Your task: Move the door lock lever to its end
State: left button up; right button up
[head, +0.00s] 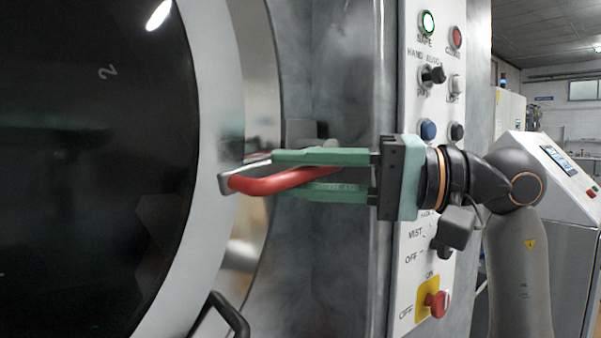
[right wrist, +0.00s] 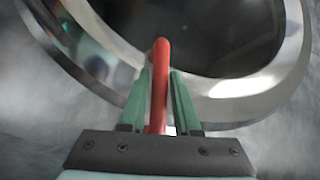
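The door lock lever (head: 262,184) is a red, rounded handle at the rim of the round washer door, with a grey metal part at its left end. It also shows in the right wrist view (right wrist: 160,75), running lengthwise between two green fingers. My right gripper (head: 272,176) reaches in from the right, with one finger above and one below the lever in the head view. In the right wrist view the gripper (right wrist: 161,75) has a finger close on each side of the lever. Whether both fingers press on it is unclear. My left gripper is out of view.
The large round door with dark glass (head: 90,150) fills the left. A black handle (head: 222,312) stands out below the lever. A control panel (head: 410,100) with knobs, lamps and a red switch (head: 437,304) is close behind my right wrist. A white console (head: 560,180) stands at right.

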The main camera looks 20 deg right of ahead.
grip_shut()
dwell(1.0)
